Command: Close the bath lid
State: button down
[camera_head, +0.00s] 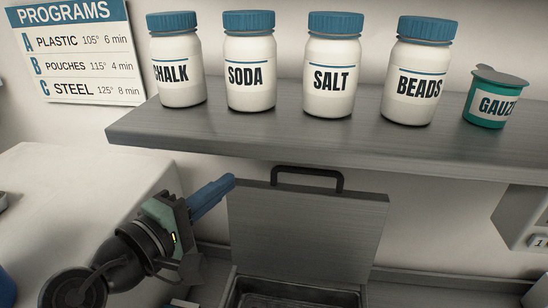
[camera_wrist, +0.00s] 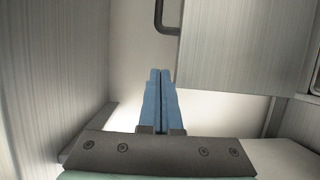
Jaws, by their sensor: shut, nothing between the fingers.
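The bath lid (camera_head: 308,235) is a grey metal panel with a dark bar handle (camera_head: 308,178) on its top edge. It stands upright, open, at the back of the metal bath (camera_head: 295,293), whose inside shows at the bottom of the head view. My gripper (camera_head: 230,182) has blue fingers, shut and empty, at the upper left corner of the lid. In the wrist view the shut fingertips (camera_wrist: 160,72) point past the lid panel (camera_wrist: 240,45), which is to their right, with part of the handle (camera_wrist: 162,18) above them. I cannot tell whether they touch the lid.
A grey shelf (camera_head: 330,150) runs just above the lid, bearing several labelled jars (camera_head: 331,75) and a green gauze pot (camera_head: 490,105). A white cabinet (camera_head: 70,200) stands at left. A grey box (camera_head: 525,220) is on the right wall. A programs sign (camera_head: 80,50) hangs upper left.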

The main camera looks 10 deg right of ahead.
aim_at(262, 185)
jog(key=w+d+p, duration=0.1)
jog(key=d, duration=0.1)
jog(key=w+d+p, duration=0.1)
jog(key=d+p, duration=0.1)
jog(key=w+d+p, duration=0.1)
jog(key=d+p, duration=0.1)
jog(key=d, duration=0.1)
jog(key=shift+w, duration=0.3)
jog(key=shift+s+f, duration=0.1)
jog(key=shift+s, duration=0.2)
jog(key=shift+f, duration=0.1)
